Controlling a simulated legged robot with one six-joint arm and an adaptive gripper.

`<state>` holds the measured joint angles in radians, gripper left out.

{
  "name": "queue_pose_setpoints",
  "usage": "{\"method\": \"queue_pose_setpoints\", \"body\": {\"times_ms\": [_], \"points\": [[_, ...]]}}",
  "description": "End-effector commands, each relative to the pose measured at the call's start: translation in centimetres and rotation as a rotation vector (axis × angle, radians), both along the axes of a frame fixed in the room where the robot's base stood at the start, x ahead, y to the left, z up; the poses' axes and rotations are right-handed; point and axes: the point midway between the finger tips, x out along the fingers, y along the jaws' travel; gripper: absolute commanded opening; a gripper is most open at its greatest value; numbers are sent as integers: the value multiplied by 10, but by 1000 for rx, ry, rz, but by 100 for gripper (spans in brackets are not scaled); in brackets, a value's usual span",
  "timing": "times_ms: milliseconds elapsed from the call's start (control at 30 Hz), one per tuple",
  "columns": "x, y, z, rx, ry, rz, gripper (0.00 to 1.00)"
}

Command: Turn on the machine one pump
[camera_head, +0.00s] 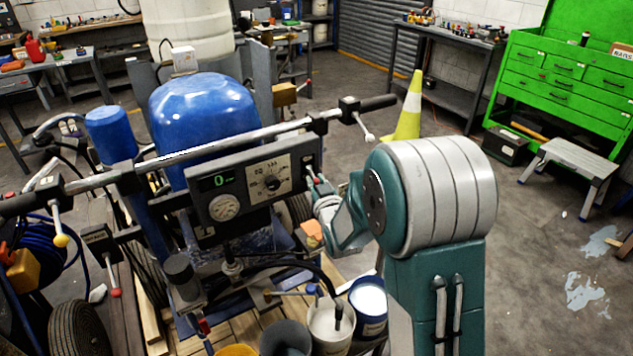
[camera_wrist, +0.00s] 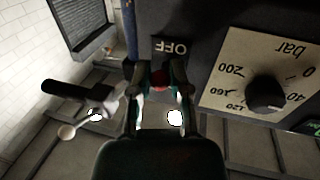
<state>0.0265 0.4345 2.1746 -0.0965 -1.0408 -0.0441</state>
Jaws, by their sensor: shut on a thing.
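The line striper's control panel (camera_head: 255,185) has a round gauge, a green display and a dial. In the wrist view the black dial knob (camera_wrist: 266,93) sits on a pale plate marked in bar. An OFF label (camera_wrist: 172,48) shows upside down beside it. My gripper (camera_wrist: 160,80) is at the panel's right end, its fingers closed around a small red-tipped part (camera_wrist: 160,79) below the label. Whether the red-tipped part is the pump switch's lever is hard to tell.
The handlebar (camera_head: 230,140) runs just above the panel, with a white-knobbed lever (camera_head: 364,128) near its right grip. Buckets (camera_head: 330,325) stand below the panel. A yellow-green cone (camera_head: 410,108) stands behind my arm. The floor at the right is mostly open, with a step stool (camera_head: 570,165).

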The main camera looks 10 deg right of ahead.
Motion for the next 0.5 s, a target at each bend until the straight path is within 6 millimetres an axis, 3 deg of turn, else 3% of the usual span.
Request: {"method": "queue_pose_setpoints", "body": {"times_ms": [500], "points": [[-1,-1,9,-48,144,-1,0]]}}
